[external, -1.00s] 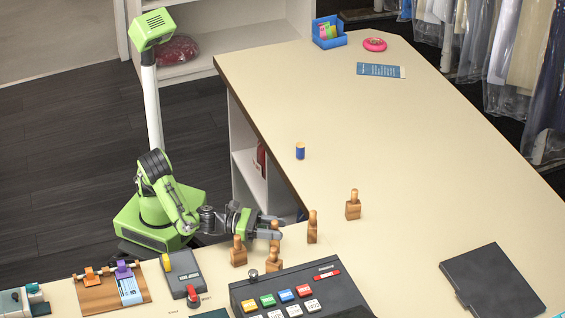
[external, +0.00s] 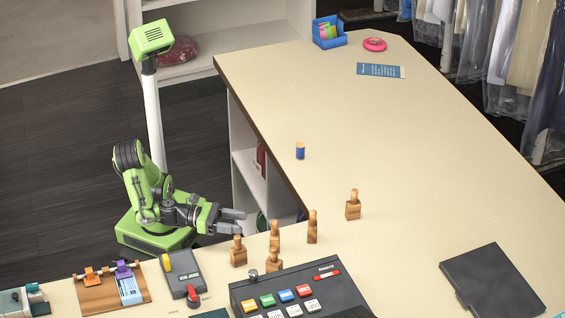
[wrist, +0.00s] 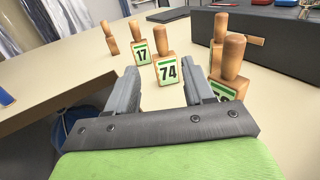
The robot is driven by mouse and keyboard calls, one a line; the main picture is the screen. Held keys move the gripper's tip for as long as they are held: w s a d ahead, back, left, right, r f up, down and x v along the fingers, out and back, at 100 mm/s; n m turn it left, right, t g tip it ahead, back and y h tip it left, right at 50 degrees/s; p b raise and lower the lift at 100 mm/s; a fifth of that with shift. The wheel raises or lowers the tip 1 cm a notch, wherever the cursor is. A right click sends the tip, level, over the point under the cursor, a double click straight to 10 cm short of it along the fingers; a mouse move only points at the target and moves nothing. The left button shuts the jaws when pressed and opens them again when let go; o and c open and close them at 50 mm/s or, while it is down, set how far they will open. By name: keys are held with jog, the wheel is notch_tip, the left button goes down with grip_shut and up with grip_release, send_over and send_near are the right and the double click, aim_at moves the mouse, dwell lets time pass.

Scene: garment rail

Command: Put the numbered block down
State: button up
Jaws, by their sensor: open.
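The wooden block numbered 74 (wrist: 168,68) stands upright on the table, just ahead of my gripper. It also shows in the external view (external: 275,237). My gripper (external: 243,221) is open and empty, to the left of this block and apart from it. In the wrist view, my gripper (wrist: 161,80) has its two fingers spread, with block 74 seen beyond the gap. Block 17 (wrist: 142,53) stands behind and to the left of 74. Another block (wrist: 229,66) stands close to the right finger, its number partly hidden.
Further handled blocks stand at the back left (wrist: 110,38) and at the right (wrist: 220,30). The dark keypad console (external: 305,285) lies beyond the near blocks. A blue spool (external: 300,151) stands near the table's left edge. The table's far half is mostly clear.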

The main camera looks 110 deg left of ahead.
jog(key=s+a+f+n+g, duration=0.4)
jog(key=a+n+g, duration=0.3)
jog(key=n, duration=0.5)
jog(key=s+a+f+n+g, duration=0.3)
jog(key=s+a+n+g, duration=0.1)
jog(key=a+n, duration=0.6)
jog(key=s+d+r+n+h, duration=0.2)
jog(key=s+n, duration=0.3)
jog(key=s, duration=0.1)
jog(key=s+d+r+n+h, duration=0.2)
jog(key=s+n, duration=0.4)
jog(key=shift+s+d+r+g, duration=0.3)
jog(key=shift+d+r+g, duration=0.05)
jog(key=shift+d+g, duration=0.05)
